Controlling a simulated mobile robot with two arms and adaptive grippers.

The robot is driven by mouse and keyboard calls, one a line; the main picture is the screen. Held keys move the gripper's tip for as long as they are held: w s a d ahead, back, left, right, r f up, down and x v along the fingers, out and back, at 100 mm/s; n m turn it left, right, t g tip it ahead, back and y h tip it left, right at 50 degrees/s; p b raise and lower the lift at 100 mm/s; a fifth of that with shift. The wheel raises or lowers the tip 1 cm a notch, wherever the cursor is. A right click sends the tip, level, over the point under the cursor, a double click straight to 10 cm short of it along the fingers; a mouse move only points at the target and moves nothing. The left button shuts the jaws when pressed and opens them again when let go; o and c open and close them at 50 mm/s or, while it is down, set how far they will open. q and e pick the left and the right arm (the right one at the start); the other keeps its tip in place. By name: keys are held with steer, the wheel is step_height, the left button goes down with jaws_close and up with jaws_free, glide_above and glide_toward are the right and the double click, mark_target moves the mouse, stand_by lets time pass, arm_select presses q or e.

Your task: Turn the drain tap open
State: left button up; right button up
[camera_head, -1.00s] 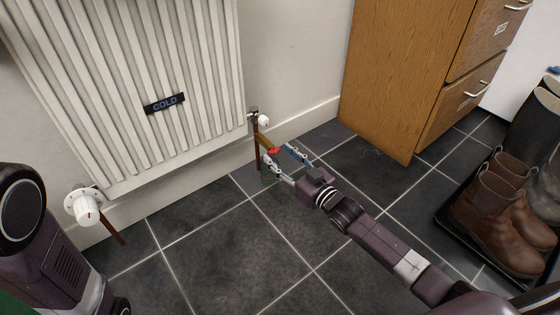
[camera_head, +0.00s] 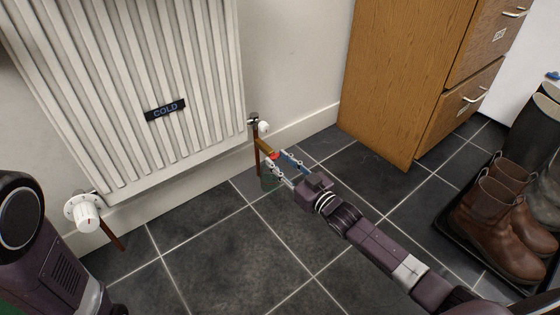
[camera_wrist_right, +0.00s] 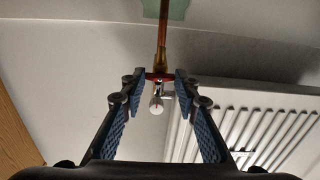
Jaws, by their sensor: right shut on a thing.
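The drain tap's red handle (camera_head: 273,156) sits on a brass-coloured stem (camera_head: 264,145) at the lower right of the radiator, beside the upright copper pipe. My right gripper (camera_head: 280,160) reaches it from the lower right and is shut on the handle. In the right wrist view the red handle (camera_wrist_right: 158,76) lies crosswise between the two blue-padded fingertips. The handle is partly hidden by the fingers in the head view. My left arm shows at the left edge, but its gripper is out of view.
The radiator (camera_head: 120,80) bears a COLD label (camera_head: 165,109). White valves stand at its left (camera_head: 83,212) and right (camera_head: 264,128). A greenish thing (camera_head: 269,183) is on the floor below the tap. A wooden cabinet (camera_head: 400,75) and boots (camera_head: 495,215) stand at right. Middle floor tiles are clear.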

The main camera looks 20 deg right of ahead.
steer(key=n+p, duration=0.3)
steer(key=shift+r, duration=0.2)
steer(key=shift+n+p, duration=0.7)
steer(key=shift+n, duration=0.3)
steer(key=n, duration=0.4)
steer(key=n+p, duration=0.1)
steer(key=n, duration=0.7)
steer(key=shift+f+p, duration=0.25)
steer(key=shift+p, duration=0.1)
steer(key=shift+n, duration=0.4)
steer(key=o, duration=1.1)
steer(key=shift+o, duration=0.2)
